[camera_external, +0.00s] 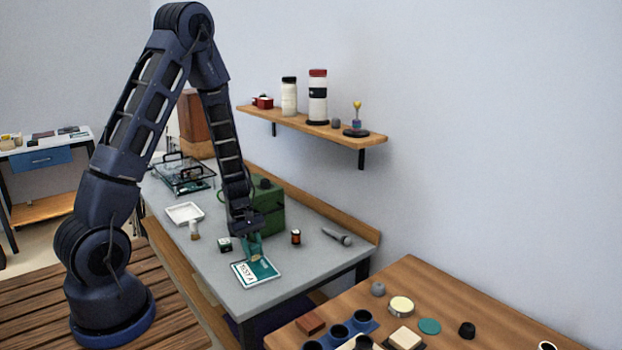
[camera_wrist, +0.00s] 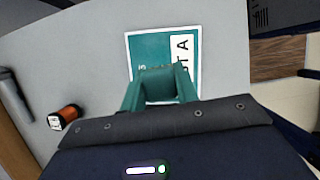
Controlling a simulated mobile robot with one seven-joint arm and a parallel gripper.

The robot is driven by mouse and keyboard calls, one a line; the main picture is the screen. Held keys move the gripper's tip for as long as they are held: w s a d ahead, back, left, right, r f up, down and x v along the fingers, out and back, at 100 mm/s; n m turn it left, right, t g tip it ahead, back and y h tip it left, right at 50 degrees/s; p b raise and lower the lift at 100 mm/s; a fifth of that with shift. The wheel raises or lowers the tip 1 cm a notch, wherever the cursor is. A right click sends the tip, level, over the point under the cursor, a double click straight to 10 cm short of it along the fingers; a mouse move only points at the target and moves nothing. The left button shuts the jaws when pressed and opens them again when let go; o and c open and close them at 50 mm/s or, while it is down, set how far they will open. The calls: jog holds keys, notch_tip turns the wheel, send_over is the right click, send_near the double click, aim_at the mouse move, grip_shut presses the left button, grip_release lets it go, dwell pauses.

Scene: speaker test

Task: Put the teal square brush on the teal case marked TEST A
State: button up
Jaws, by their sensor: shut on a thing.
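The teal case marked TEST A (camera_external: 256,272) lies flat on the grey bench near its front edge, with a white label strip on it. It also shows in the wrist view (camera_wrist: 145,46), partly covered by my gripper. My gripper (camera_external: 250,238) points down over the case's far side. In the wrist view my gripper (camera_wrist: 160,82) is shut on a teal piece, which looks like the teal square brush (camera_wrist: 160,71). The brush is largely hidden between the teal fingers. I cannot tell whether it touches the case or hangs just above it.
An orange-and-black cylinder (camera_external: 295,237) and a grey tool (camera_external: 338,236) lie right of the case. A small dark box (camera_external: 225,245) stands to its left. A green box (camera_external: 267,208) is behind my gripper. A white tray (camera_external: 185,213) sits farther left.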

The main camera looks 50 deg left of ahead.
jog(key=shift+f, duration=2.1)
jog(key=shift+f, duration=0.1)
jog(key=o, duration=1)
jog(key=shift+c, duration=0.2)
jog(key=v, duration=1.2)
notch_tip(320, 180, up, 19)
jog(key=m+t+y, duration=0.1)
jog(key=m, duration=0.7)
send_over(251, 263)
jog(key=s+d, duration=0.2)
jog(key=s, duration=0.2)
jog(key=s+d+r+m+t+y, duration=0.3)
jog(key=s+d+r+m, duration=0.1)
jog(key=s+r+m, duration=0.6)
jog(key=s+r, duration=0.3)
jog(key=s, duration=0.2)
jog(key=shift+d+r+t, duration=0.2)
jog(key=shift+r+t, duration=0.05)
jog(key=shift+t, duration=0.05)
